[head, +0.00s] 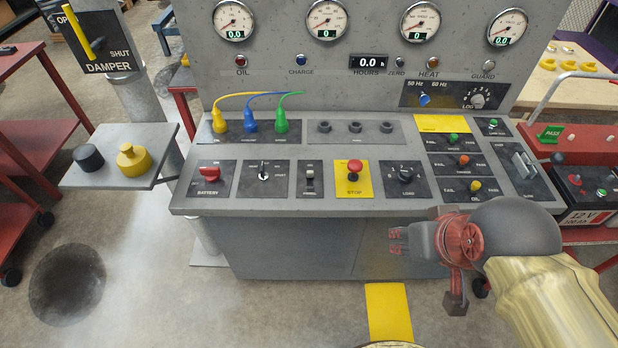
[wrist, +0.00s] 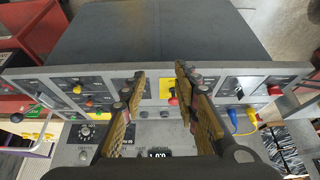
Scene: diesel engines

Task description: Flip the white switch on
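The slanted control panel holds a row of controls. A small switch with a whitish lever (head: 263,173) sits between the red battery knob (head: 209,174) and a dark rocker-like switch (head: 310,180). Another pale lever switch (head: 525,165) is on the panel's right side. I cannot tell for sure which one the task names. My gripper (head: 394,242) hangs in front of the panel's lower right edge, pointing left, apart from all these switches. In the wrist view my gripper (wrist: 160,76) is open and empty, its two fingers spread over the panel and partly covering its controls.
A red stop button (head: 354,168) on a yellow plate is near the row's middle, beside a black load knob (head: 405,175). Yellow, blue and green plugs (head: 250,122) with cables stand behind. A side shelf (head: 90,175) is at left. The space before the panel's left half is clear.

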